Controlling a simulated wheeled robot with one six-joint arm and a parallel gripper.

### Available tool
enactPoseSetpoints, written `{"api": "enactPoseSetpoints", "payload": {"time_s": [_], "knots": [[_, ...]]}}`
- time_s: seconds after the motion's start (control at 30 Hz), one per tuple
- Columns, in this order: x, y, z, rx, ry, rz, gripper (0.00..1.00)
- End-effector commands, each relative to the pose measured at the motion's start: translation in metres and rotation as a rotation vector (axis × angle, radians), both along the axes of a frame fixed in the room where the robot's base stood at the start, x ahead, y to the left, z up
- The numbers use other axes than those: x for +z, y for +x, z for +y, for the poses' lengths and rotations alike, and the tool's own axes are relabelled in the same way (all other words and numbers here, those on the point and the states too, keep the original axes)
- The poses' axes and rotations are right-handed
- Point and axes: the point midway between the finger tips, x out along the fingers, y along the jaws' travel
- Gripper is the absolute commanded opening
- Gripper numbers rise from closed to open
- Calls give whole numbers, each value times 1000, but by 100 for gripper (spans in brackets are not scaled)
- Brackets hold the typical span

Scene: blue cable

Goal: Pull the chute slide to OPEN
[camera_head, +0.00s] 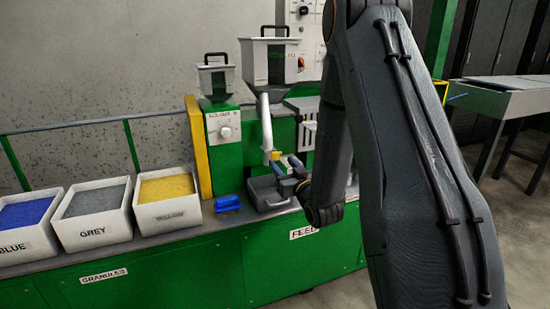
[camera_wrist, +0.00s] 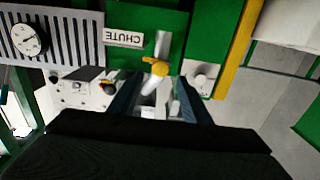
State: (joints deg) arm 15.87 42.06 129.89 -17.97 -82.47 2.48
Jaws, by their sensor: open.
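The chute (camera_head: 266,122) is a pale tube running down from the hopper, with a small yellow slide (camera_head: 275,155) near its lower end. My gripper (camera_head: 292,170) is close to the slide, on its right, partly hidden by my wrist and arm. In the wrist view the yellow slide (camera_wrist: 155,66) lies across the white chute (camera_wrist: 162,45), beside an inverted CHUTE label (camera_wrist: 123,38). My gripper's two dark fingers (camera_wrist: 160,92) are spread apart, with the slide just beyond their tips and roughly between them. I see no contact.
A grey bin (camera_head: 268,194) stands below the chute, with a blue scoop (camera_head: 228,203) on its left. White boxes of blue (camera_head: 22,225), grey (camera_head: 93,212) and yellow (camera_head: 166,200) granules line the bench. A green panel with a knob (camera_head: 224,131) stands left of the chute.

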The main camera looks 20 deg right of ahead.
Motion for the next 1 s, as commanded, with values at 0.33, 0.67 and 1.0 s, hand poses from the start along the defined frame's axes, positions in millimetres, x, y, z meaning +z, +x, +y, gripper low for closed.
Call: {"api": "enactPoseSetpoints", "payload": {"time_s": [0.33,0.67,1.0], "knots": [[1,50,3,1,0,-1,44],[0,73,3,-1,0,3,44],[0,73,3,-1,0,2,22]]}}
